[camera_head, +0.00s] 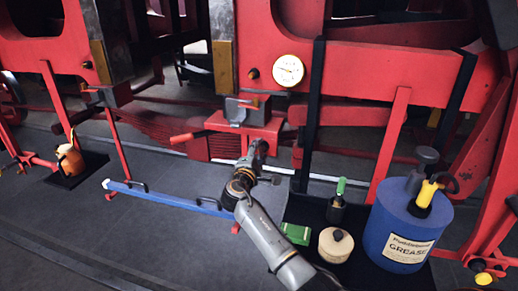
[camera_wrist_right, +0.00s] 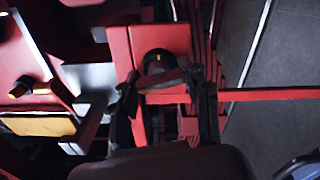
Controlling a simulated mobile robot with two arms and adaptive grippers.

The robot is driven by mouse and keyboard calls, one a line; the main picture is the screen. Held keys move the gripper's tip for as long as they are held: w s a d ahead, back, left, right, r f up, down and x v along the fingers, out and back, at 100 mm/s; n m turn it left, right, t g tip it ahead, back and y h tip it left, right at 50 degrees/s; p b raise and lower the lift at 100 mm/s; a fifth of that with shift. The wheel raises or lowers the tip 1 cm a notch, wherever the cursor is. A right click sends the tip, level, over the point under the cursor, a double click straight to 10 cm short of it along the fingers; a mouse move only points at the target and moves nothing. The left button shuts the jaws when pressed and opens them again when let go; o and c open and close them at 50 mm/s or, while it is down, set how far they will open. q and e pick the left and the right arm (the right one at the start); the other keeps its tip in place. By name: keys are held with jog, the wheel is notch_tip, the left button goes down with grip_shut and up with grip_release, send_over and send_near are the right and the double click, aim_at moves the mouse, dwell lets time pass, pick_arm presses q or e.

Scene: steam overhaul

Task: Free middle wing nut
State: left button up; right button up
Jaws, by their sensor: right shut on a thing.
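My right gripper (camera_head: 257,150) reaches up to the front of a red box-like part (camera_head: 215,122) under the engine frame; its fingertips are hard to make out in the head view. In the right wrist view the gripper's two dark fingers (camera_wrist_right: 165,90) stand on either side of a small reddish-brown wing piece, which appears to be the middle wing nut (camera_wrist_right: 162,79). The gripper is shut on it. Behind it is a dark round part with a yellow mark (camera_wrist_right: 158,60) on a red face. My left gripper is not in view.
A red bar (camera_wrist_right: 270,94) sticks out beside the fingers. A blue bar with handles (camera_head: 165,196) lies below. A black tray (camera_head: 297,212) at right holds a blue grease drum (camera_head: 400,225), a round tin (camera_head: 336,244) and a green box (camera_head: 296,233).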

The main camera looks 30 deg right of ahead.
jog(key=shift+n, duration=0.6)
jog(key=o, duration=1.2)
jog(key=shift+a, duration=0.1)
jog(key=v, duration=1.1)
jog(key=shift+s+a, duration=0.2)
jog(key=shift+s, duration=0.1)
jog(key=shift+a+f, duration=0.1)
jog(key=shift+f, duration=0.05)
